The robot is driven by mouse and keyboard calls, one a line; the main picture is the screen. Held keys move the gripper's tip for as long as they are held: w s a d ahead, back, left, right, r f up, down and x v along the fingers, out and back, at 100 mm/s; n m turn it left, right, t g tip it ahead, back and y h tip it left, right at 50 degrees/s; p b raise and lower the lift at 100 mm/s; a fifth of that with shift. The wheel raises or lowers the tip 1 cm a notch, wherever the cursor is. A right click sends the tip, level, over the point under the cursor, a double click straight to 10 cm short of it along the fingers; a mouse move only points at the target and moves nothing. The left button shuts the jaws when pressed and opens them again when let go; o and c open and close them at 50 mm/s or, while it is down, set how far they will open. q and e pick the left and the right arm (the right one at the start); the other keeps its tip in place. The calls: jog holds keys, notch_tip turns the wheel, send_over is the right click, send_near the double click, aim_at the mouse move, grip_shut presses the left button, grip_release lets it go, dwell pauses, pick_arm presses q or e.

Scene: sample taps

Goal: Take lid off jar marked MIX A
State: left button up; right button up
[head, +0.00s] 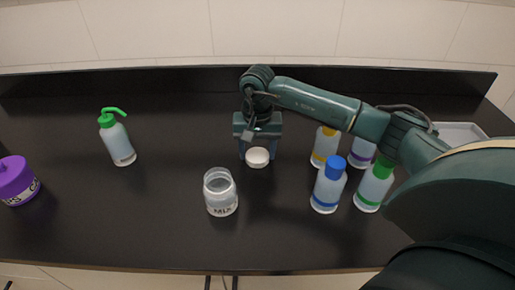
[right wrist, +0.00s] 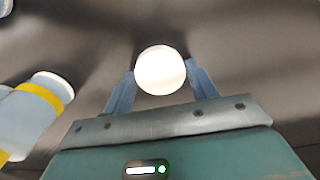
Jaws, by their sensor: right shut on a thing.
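A clear jar (head: 220,193) with a dark-lettered label stands open on the black bench, in the middle front of the head view. The lettering starts like "MI" but is too blurred to read surely. My right gripper (head: 257,154) is behind and to the right of the jar, pointing down. It is shut on a round white lid (head: 257,158), which is apart from the jar. In the right wrist view the lid (right wrist: 160,70) sits between the two blue fingers. My left gripper is not in view.
A green-topped wash bottle (head: 118,138) and a purple-lidded jar (head: 16,181) stand at left. At right are a blue-capped bottle (head: 328,185), a green-capped bottle (head: 373,186), a yellow-banded bottle (head: 325,146) and a purple-banded bottle (head: 361,153). The bench between wash bottle and jar is clear.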

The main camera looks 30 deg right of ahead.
aim_at(258, 155)
jog(key=shift+f, duration=0.15)
jog(key=o, duration=1.1)
notch_tip(258, 155, up, 12)
jog(key=shift+r+b, duration=0.25)
jog(key=shift+b, duration=0.6)
